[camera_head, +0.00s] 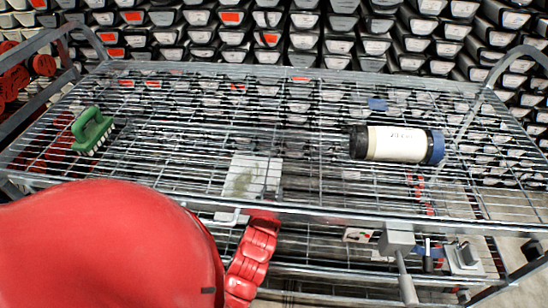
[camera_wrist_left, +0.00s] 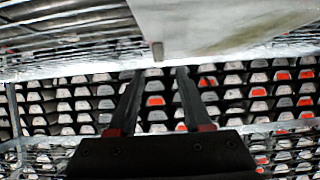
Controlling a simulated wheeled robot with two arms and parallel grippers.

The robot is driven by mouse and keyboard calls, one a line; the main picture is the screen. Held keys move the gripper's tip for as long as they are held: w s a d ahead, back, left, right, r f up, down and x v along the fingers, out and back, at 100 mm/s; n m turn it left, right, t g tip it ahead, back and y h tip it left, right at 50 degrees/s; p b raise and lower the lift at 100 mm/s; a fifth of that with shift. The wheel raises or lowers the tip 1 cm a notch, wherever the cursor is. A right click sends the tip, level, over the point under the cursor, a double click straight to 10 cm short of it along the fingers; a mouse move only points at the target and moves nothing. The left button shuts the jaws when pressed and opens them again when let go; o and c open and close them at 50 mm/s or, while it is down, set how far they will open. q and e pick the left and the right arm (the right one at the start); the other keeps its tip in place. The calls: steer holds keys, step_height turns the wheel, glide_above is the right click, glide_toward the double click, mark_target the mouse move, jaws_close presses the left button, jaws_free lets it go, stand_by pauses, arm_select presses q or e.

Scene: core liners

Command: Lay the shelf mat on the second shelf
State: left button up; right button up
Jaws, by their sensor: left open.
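A pale grey flat piece (camera_head: 252,178), which looks like the shelf mat, shows through the wires of the cart's top shelf (camera_head: 310,140) near its front edge. A smooth pale grey sheet (camera_wrist_left: 225,25), perhaps the same piece, fills the upper middle of the left wrist view. My left gripper (camera_wrist_left: 165,72) is open, with its two dark fingers apart. A small tab (camera_wrist_left: 157,51) hangs from the sheet's edge near the fingertips; I cannot tell whether they touch. In the head view my red left arm covers the lower left and its fingers are not clear. My right gripper is not in view.
A green brush (camera_head: 92,131) lies at the top shelf's left. A white tube with dark and blue ends (camera_head: 396,144) lies at its right. Red stacked pieces (camera_head: 252,262) and a grey clamp-like fitting (camera_head: 397,240) are near the front. Racks of trays (camera_head: 330,30) stand behind.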

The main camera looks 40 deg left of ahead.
arm_select(q)
steer(key=v, duration=0.5)
steer(key=shift+d+r, duration=0.1)
steer(key=shift+r, duration=0.05)
steer(key=shift+s+d, duration=0.1)
steer(key=shift+s, duration=0.2)
